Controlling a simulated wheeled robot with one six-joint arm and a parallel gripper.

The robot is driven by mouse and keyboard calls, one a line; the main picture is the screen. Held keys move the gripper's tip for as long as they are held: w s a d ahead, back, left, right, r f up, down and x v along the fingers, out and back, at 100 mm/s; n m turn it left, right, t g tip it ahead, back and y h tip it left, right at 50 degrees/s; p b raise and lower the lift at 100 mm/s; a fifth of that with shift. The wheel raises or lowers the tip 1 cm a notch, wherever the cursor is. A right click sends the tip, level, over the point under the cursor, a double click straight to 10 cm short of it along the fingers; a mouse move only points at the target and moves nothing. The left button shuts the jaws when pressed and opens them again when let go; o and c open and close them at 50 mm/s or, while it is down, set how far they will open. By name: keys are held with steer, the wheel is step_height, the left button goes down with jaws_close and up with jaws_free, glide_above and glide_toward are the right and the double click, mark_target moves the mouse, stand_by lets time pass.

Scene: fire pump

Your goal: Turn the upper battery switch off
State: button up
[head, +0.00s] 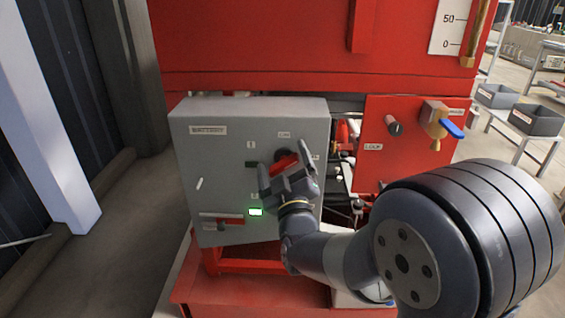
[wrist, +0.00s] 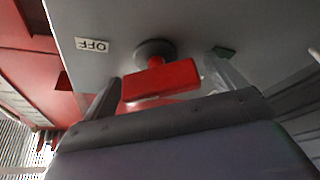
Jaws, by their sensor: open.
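A grey cabinet (head: 225,150) hangs on the red frame in the head view. A red switch handle (head: 284,160) sits on its front, partly hidden by my gripper (head: 288,180). In the wrist view the red switch handle (wrist: 160,83) stands out from a dark round base (wrist: 154,50). My open gripper (wrist: 165,88) has one finger beyond each end of the handle; contact is not clear.
A red panel (head: 385,160) with a dark knob (head: 394,126) and a blue-handled valve (head: 450,129) stands to the right. Open floor lies left of the cabinet, beside a pale post (head: 55,120).

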steer(key=shift+c, duration=0.5)
steer(key=c, duration=0.9)
steer(key=shift+f, duration=0.1)
steer(key=shift+b, duration=0.45)
steer(key=shift+f+m+b, duration=0.2)
steer(key=shift+m+b, duration=0.6)
steer(key=shift+b, duration=0.2)
steer(key=m+h+b, duration=0.1)
steer(key=b, duration=0.1)
steer(key=shift+m+t+b, duration=0.3)
steer(key=shift+m+t, duration=0.1)
steer(key=m+h+b, duration=0.2)
steer(key=m+b, duration=0.1)
steer(key=m, duration=0.1)
steer(key=shift+r+b, duration=0.1)
steer(key=shift+b, duration=0.2)
steer(key=shift+d+r+m+h+b, duration=0.15)
steer(key=shift+m+h+b, duration=0.6)
steer(key=shift+m+h, duration=0.4)
steer(key=shift+r+m, duration=0.1)
steer(key=shift+m, duration=0.25)
